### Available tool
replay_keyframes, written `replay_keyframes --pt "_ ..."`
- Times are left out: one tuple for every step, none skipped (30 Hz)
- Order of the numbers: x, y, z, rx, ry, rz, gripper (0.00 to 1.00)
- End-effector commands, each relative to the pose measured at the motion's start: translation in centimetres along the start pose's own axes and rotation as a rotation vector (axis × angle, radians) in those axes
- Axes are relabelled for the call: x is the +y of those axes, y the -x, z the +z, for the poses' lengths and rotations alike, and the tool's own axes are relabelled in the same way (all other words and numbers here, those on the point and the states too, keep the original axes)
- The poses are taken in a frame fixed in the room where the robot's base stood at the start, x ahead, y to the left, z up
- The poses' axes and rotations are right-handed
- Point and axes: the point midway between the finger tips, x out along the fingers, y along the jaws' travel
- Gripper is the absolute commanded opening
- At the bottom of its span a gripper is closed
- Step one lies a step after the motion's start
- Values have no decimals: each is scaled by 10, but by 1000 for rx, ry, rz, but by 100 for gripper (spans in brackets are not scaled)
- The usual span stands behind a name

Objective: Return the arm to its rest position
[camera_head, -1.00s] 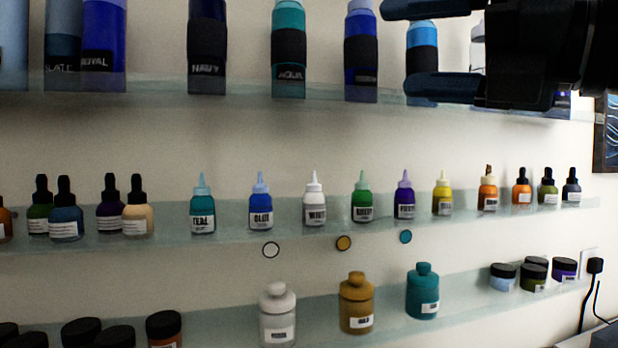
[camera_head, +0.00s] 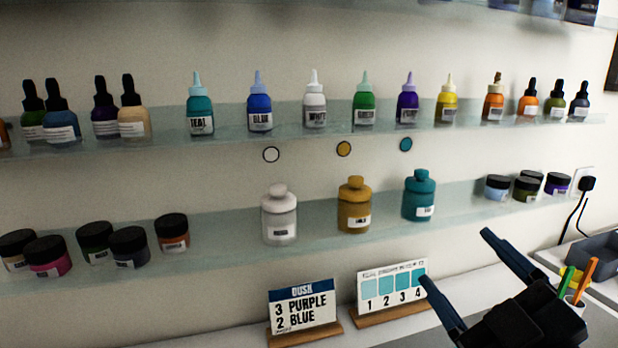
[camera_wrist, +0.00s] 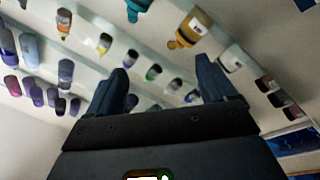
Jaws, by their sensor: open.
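My gripper (camera_head: 462,278) is in the lower right of the head view, its two dark fingers spread apart with nothing between them. It is in front of the shelves and touches nothing that I can see. In the wrist view my gripper (camera_wrist: 165,88) also shows its two fingers wide apart, with shelf bottles beyond them. The rest of my arm is mostly out of view.
The middle shelf (camera_head: 230,118) holds a row of small bottles. The lower shelf (camera_head: 230,228) holds jars and a white, a gold and a teal bottle (camera_head: 420,197). Below stand a DUSK card (camera_head: 303,306), a numbered card (camera_head: 391,285) and a grey tray (camera_head: 597,257).

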Motion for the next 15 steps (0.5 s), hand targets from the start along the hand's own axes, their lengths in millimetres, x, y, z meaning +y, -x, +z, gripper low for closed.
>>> replay_keyframes --pt "-15 16 12 -40 -56 -3 84" --pt "-21 25 18 -61 -88 0 84" --pt "-29 37 26 -89 -128 5 84" --pt "-34 46 31 -109 -158 9 84" --pt "-40 55 37 -129 -185 12 84" --pt "-47 68 42 -154 -223 18 84" --pt "-52 78 47 -172 -249 22 84" --pt "-58 88 51 -191 -275 26 84" --pt "-64 102 56 -216 -307 31 84" --pt "-69 112 59 -233 -331 35 84" --pt "-73 123 62 -250 -354 39 84" --pt "-79 137 66 -272 -384 44 84" --pt "-83 148 68 -288 -405 48 84" --pt "-86 159 70 -303 -426 51 84" --pt "-91 173 72 -323 -453 55 84"
